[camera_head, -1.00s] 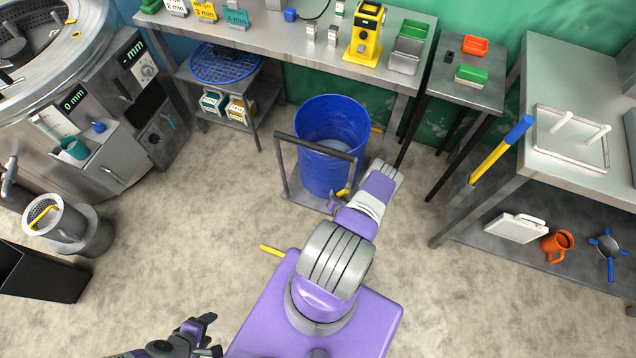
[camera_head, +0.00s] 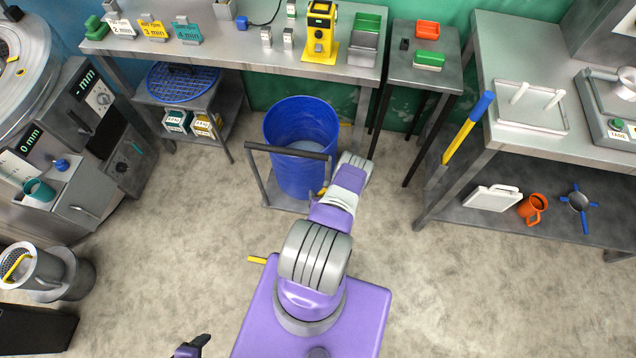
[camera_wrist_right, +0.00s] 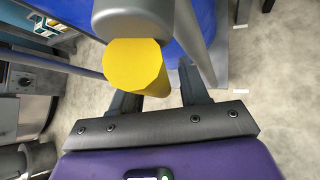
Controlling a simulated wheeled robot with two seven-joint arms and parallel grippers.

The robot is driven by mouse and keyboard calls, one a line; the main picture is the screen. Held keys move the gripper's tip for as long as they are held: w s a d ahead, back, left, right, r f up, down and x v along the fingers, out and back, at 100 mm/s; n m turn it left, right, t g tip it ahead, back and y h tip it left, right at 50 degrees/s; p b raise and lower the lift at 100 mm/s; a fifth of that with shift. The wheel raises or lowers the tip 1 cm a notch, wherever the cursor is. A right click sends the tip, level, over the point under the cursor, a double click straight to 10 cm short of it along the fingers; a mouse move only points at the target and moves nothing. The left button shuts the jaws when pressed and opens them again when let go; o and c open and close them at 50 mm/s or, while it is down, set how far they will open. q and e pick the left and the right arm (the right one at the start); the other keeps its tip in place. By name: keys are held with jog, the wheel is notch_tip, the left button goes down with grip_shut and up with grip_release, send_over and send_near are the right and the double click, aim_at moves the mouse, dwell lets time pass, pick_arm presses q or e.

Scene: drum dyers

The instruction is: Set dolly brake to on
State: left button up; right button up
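The dolly (camera_head: 256,178) has a grey frame and push handle and stands on the floor, carrying a blue drum (camera_head: 303,125). A yellow lever, likely the brake, shows as a small yellow bit low beside the drum (camera_head: 322,191), mostly hidden by my right arm. In the right wrist view a yellow rounded end (camera_wrist_right: 137,68) on a grey part is large and close. My right gripper (camera_wrist_right: 160,92) has its fingers apart; the yellow end overlaps the left finger, and contact cannot be told. My left gripper (camera_head: 192,346) is only partly visible at the bottom edge.
A steel bench (camera_head: 225,52) stands behind the drum, a small side table (camera_head: 400,65) to its right. A larger table (camera_head: 490,100) with a yellow-and-blue bar (camera_head: 466,128) is at right. Machines line the left. Open floor lies left and right of me.

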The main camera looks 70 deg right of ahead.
jog(key=shift+s+a, duration=0.15)
jog(key=shift+s, duration=0.05)
jog(key=p+v, duration=0.2)
jog(key=v, duration=0.5)
jog(key=shift+r+p, duration=0.15)
jog(key=shift+p, duration=0.2)
jog(key=shift+a, duration=0.1)
